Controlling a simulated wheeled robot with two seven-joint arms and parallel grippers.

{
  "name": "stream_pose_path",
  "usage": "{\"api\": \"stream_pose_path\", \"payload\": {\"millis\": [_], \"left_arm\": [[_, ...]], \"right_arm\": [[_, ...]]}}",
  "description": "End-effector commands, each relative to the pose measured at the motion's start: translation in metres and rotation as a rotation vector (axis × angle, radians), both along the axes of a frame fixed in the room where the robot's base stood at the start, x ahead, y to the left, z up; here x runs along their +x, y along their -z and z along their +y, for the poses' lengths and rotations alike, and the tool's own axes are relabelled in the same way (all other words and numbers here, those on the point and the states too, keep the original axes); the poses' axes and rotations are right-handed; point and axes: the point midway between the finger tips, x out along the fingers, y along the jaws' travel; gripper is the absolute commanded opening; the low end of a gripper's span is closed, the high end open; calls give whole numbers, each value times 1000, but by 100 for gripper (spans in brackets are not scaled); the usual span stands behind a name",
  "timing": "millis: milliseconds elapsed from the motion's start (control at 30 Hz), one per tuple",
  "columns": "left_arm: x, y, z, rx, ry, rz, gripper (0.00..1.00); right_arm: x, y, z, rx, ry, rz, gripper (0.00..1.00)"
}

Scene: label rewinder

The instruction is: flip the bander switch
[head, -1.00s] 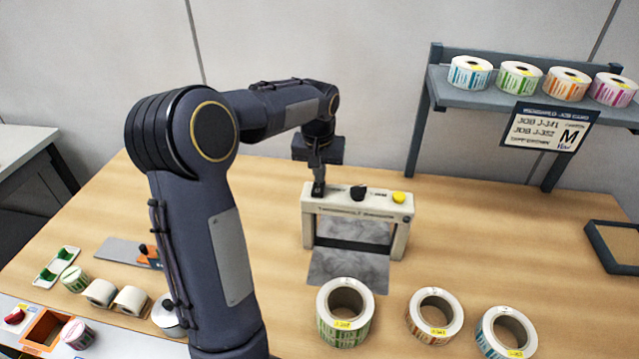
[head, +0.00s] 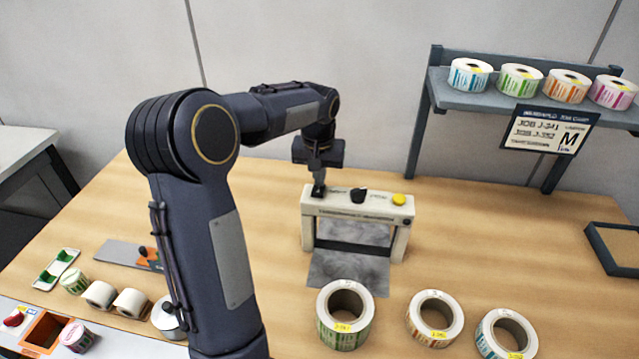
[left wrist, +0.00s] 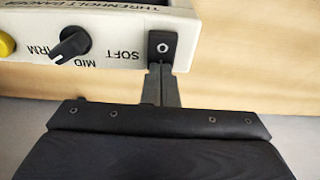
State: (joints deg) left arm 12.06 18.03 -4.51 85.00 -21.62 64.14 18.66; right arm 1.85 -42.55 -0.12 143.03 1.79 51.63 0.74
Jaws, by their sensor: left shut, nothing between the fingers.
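The bander (head: 368,205) is a cream arch-shaped machine standing on the wooden table. Its top carries a black switch (head: 318,191) at the left end, a black knob (head: 358,195) and a yellow button (head: 399,198). In the left wrist view the switch (left wrist: 162,47) is a black plate with a pale round mark, beside the word SOFT. My left gripper (head: 318,180) is shut and empty, its fingertips (left wrist: 161,70) right at the switch's edge; whether they touch it I cannot tell. My right gripper is not in view.
Several label rolls stand in front of the bander, including a green one (head: 345,314). A grey shelf (head: 440,85) with more rolls and a job card stands behind at right. A dark frame (head: 600,250) lies at far right. Table between is clear.

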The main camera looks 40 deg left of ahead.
Motion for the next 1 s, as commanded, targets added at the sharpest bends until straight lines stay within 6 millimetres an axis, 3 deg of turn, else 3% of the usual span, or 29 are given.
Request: {"api": "stream_pose_path", "payload": {"millis": [33,633,1000], "left_arm": [[0,5,0,0,0,0,0],[0,-49,0,1,0,-3,0],[1,-50,0,1,0,-3,0]], "right_arm": [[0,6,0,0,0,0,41],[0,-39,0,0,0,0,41],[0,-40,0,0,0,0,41]]}}
